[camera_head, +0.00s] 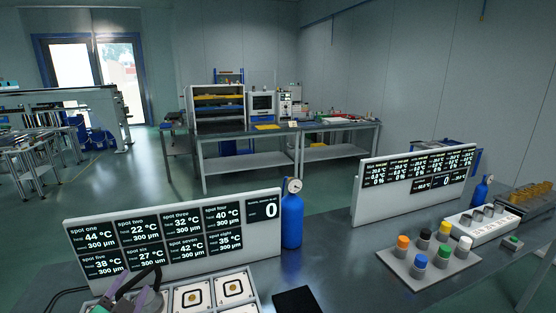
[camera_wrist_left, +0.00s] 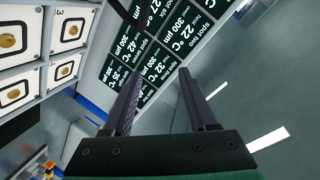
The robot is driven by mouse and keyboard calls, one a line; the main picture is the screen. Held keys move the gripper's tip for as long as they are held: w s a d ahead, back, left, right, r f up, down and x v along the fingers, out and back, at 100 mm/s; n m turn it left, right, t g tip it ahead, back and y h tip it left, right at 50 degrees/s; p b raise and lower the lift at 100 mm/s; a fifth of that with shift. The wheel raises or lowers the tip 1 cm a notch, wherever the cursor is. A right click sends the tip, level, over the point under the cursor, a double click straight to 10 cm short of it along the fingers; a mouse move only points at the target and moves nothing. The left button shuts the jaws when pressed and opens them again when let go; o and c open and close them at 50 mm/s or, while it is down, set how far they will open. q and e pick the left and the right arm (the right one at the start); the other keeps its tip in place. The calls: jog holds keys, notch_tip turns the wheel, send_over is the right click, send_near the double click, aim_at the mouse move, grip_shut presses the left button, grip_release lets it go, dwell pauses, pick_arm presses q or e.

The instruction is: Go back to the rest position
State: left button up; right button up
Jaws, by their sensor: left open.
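My left gripper (camera_head: 138,292) is at the bottom left of the head view, in front of the left display panel (camera_head: 172,236) and at the left end of the white fixture with square spots (camera_head: 234,287). In the left wrist view its two dark fingers (camera_wrist_left: 160,84) are spread apart with nothing between them. That view shows the display panel (camera_wrist_left: 148,45) beyond the fingertips and the fixture's squares with gold discs (camera_wrist_left: 68,29) at the left. My right gripper is in neither view.
A blue cylinder with a gauge (camera_head: 292,218) stands right of the left panel. A second display panel (camera_head: 415,183) stands further right. A grey block with coloured caps (camera_head: 424,262) and a white rack (camera_head: 488,224) are at the right. A black pad (camera_head: 297,301) lies near the front.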

pick_arm(q)
jog(key=s+d+f+n+g+h, duration=0.25)
jog(key=s+d+f+g, duration=0.3)
jog(key=s+f, duration=0.35)
jog(key=s+d+f+n+g+h, duration=0.1)
jog(key=s+d+f+n+g, duration=0.25)
jog(key=s+f+g, duration=0.4)
jog(key=s+f+m+b, duration=0.1)
jog(key=s+f+b, duration=0.15)
jog(key=f, duration=1.35)
jog(key=s+f+b, duration=0.2)
jog(key=f+b, duration=0.1)
jog(key=f, duration=1.3)
jog(key=s+a+f+g+b, duration=0.1)
jog(key=s+a+f+b, duration=0.2)
jog(key=s+f, duration=1.2)
notch_tip(320, 180, down, 2)
jog(key=shift+s+f+b, duration=0.15)
jog(key=shift+s+b, duration=0.25)
jog(key=shift+b, duration=0.3)
